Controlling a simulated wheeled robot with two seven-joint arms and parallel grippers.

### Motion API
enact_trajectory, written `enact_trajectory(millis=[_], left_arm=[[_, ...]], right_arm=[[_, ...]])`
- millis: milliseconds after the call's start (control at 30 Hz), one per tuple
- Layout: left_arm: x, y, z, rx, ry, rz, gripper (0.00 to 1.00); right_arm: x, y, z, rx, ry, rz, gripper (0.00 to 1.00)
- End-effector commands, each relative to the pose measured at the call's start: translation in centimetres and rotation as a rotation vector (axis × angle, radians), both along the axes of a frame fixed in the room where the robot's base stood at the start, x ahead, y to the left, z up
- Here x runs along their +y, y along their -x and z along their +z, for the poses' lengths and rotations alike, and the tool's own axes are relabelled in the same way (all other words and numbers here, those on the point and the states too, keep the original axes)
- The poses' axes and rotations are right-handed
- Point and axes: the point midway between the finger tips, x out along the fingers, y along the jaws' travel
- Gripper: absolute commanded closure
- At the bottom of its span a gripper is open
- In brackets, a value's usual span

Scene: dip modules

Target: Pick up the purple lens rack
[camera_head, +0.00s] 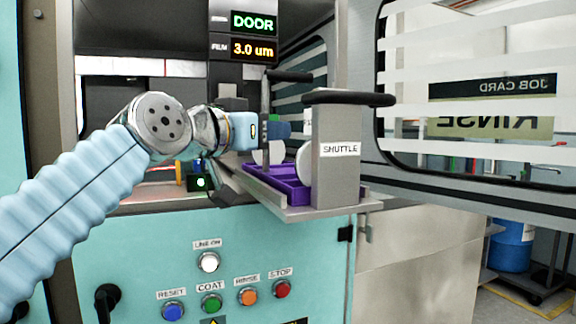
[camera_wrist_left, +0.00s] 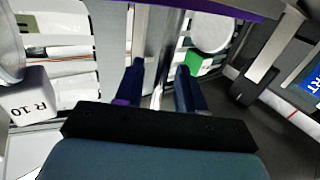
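The purple lens rack (camera_head: 262,180) lies on the shuttle shelf at the open door in the head view, partly hidden by the SHUTTLE post. A purple edge (camera_wrist_left: 200,7) crosses the top of the left wrist view. Pale round lenses (camera_head: 304,163) stand in the rack. My left gripper (camera_head: 268,132) is above the rack, behind the post's left side. My right gripper is out of view.
The grey SHUTTLE post (camera_head: 337,160) with a dark crossbar handle (camera_head: 348,98) stands close to the right of my left gripper. The open windowed door (camera_head: 470,90) is at the right. A button panel (camera_head: 228,280) is below.

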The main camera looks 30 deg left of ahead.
Motion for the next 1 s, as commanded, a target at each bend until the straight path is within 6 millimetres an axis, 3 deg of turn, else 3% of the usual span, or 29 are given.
enact_trajectory(millis=[167,433,1000], left_arm=[[-0.01,0.01,-0.03,0.0,0.0,0.0,0.61],[-0.01,0.03,-0.03,0.0,0.0,0.0,1.0],[0.0,0.05,-0.02,0.0,0.0,0.0,1.0]], right_arm=[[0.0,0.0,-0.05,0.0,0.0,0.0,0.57],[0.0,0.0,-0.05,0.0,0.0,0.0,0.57],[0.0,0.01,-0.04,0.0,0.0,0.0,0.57]])
